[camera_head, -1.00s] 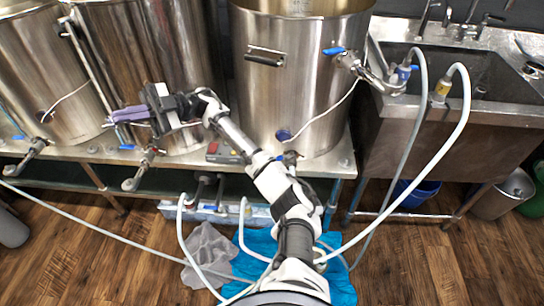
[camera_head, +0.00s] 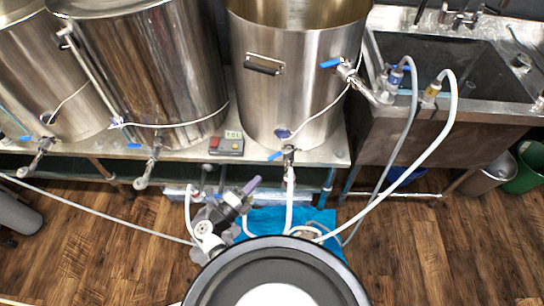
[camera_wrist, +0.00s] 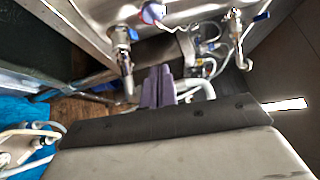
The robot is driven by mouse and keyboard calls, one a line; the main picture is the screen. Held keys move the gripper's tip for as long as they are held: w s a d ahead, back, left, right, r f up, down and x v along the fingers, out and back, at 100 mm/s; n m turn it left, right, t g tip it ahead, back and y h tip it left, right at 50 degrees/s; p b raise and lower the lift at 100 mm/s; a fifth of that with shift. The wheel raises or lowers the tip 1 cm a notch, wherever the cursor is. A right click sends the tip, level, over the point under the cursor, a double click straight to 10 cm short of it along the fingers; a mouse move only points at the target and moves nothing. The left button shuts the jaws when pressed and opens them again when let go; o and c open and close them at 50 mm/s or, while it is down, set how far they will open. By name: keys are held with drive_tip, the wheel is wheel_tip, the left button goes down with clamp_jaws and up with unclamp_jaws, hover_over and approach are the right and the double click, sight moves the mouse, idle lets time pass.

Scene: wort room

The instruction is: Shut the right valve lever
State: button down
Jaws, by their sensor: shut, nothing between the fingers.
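The right kettle (camera_head: 295,90) has a lower outlet valve (camera_head: 289,157) with a blue lever (camera_head: 275,155) pointing left, across the downward outlet. A second valve (camera_head: 347,70) higher on its right side has a blue lever (camera_head: 330,63), also pointing left. My gripper (camera_head: 254,183) is below and left of the lower valve, apart from it in the picture. Its purple fingers (camera_wrist: 160,72) are shut and empty in the wrist view. That view shows one valve (camera_wrist: 121,40) up and left of the fingertips and a blue lever (camera_wrist: 262,16) at upper right; I cannot tell which valves these are.
The middle kettle valve (camera_head: 150,165) and left kettle valve (camera_head: 40,155) stick out over the bench edge. A small control box (camera_head: 227,145) sits on the bench. A sink (camera_head: 450,65) with white hoses (camera_head: 435,150) is at right. A blue sheet (camera_head: 318,215) lies on the floor.

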sight(280, 154)
drive_tip(key=w+d+f+g+b, duration=0.1)
drive_tip(key=w+d+f+b, duration=0.1)
drive_tip(key=w+d, duration=0.3)
drive_tip(key=shift+w+d+f+n+b, duration=0.3)
drive_tip(key=shift+w+d+f+b, duration=0.15)
drive_tip(key=shift+w, duration=1.5)
drive_tip(key=shift+a, duration=0.1)
drive_tip(key=shift+a, duration=0.1)
drive_tip(key=shift+w+a+g+b, duration=0.2)
drive_tip(key=shift+g+b, duration=0.2)
